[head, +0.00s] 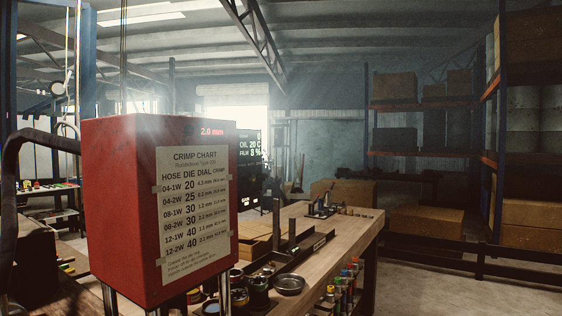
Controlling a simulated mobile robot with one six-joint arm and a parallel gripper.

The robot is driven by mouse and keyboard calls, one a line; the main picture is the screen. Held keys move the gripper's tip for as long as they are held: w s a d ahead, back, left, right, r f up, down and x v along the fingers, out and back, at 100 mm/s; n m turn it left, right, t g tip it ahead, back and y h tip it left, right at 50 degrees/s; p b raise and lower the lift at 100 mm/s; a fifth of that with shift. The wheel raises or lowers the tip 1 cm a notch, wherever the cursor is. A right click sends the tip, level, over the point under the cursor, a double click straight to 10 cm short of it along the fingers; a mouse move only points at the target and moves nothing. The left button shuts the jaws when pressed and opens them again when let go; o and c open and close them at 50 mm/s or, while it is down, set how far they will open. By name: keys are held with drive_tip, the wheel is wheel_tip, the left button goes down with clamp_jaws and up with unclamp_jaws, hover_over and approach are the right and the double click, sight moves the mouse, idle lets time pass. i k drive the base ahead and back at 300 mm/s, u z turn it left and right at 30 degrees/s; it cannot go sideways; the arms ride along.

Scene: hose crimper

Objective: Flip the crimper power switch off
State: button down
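The crimper's red housing (110,215) stands large in the left foreground of the head view. A taped crimp chart (195,210) covers much of its right-hand face. A small red display (212,132) above the chart reads 2.0 mm. I cannot make out a power switch on the faces that show. My gripper is not in view.
A wooden workbench (345,235) extends behind and right of the crimper, with tins, a metal dish (289,285) and dark rails on it. A dark curved hose-like shape (12,190) is at the far left. Shelving with boxes (395,87) stands behind. Floor at right is open.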

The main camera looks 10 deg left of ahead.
sight(252, 177)
drive_tip(key=u, duration=0.25)
drive_tip(key=i, duration=0.85)
drive_tip(key=u, duration=0.7)
